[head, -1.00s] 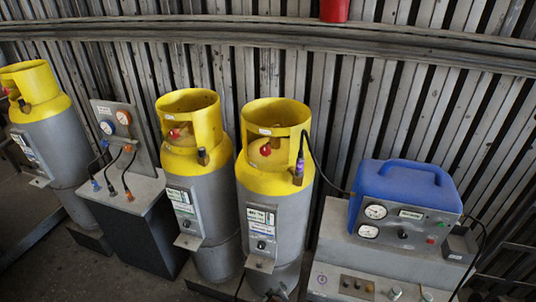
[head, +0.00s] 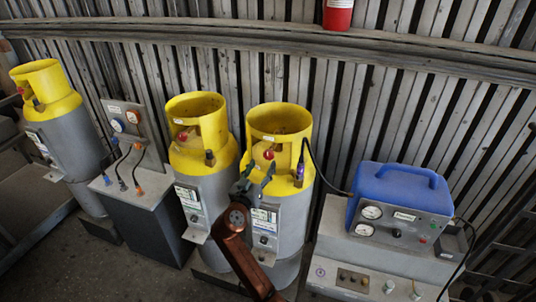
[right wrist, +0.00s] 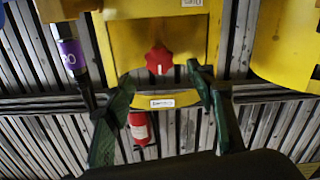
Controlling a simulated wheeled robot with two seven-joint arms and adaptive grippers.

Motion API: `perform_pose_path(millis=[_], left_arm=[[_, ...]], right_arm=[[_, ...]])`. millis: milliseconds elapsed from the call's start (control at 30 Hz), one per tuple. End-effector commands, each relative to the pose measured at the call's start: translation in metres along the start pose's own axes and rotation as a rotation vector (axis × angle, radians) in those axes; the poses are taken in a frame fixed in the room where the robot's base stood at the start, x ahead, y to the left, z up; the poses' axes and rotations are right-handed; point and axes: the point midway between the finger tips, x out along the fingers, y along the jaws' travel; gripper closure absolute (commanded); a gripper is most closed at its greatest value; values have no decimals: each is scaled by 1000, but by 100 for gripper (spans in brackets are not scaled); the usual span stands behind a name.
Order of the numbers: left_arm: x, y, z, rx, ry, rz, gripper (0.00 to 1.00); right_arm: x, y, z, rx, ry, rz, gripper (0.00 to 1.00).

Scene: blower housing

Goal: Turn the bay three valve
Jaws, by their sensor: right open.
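The task's likely valve is a red knob (head: 269,153) inside the yellow collar of the rightmost gas cylinder (head: 292,210). I cannot read a bay number on it. My right gripper (head: 256,174) is in front of this collar, open and empty. In the right wrist view, the red knob (right wrist: 158,60) lies beyond and between the two spread fingers (right wrist: 158,82), apart from both. A small white label (right wrist: 176,103) is on the yellow rim there. My left gripper is in neither view.
A purple connector (head: 299,174) with a black hose is on the collar's right, leading to a blue machine (head: 400,190). Two more yellow-topped cylinders (head: 203,195) (head: 62,125) and a gauge panel (head: 127,125) stand left. A red extinguisher (head: 338,15) hangs behind.

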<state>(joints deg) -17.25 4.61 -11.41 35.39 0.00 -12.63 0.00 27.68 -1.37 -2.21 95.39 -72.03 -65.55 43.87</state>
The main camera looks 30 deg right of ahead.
Motion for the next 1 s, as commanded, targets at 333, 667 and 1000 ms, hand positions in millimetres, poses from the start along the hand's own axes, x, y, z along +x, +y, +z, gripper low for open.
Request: perform_pose_path(millis=[333, 667, 1000], left_arm=[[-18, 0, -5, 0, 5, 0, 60], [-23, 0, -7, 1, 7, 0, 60], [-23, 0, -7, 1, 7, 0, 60]], right_arm=[[51, 1, -4, -3, 2, 2, 50], [74, 0, -1, -1, 1, -1, 50], [74, 0, 0, -1, 1, -1, 58]])
